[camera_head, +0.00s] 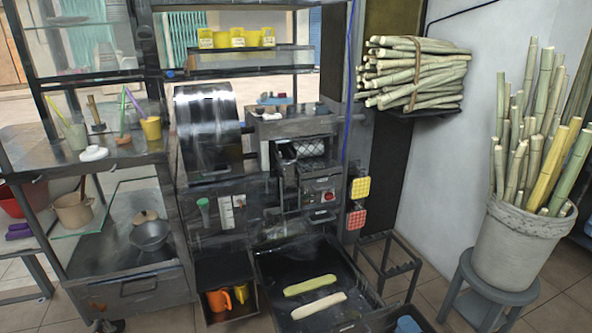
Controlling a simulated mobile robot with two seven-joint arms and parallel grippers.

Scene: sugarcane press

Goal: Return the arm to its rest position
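The sugarcane press stands in the middle, with a shiny metal drum (208,125) at its upper left and a boxy metal housing (292,125) on the right. Neither of my arms stands out clearly in the head view. I cannot make out the fingers of my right gripper or whether they hold anything. I do not see my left gripper.
Two pale cane pieces (318,306) lie in the low dark tray below the press. Cane fills a grey bucket (515,247) on a stool (488,292). A cane bundle (415,72) sits on a wall shelf. Shelves at left hold a pan (150,235) and cups.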

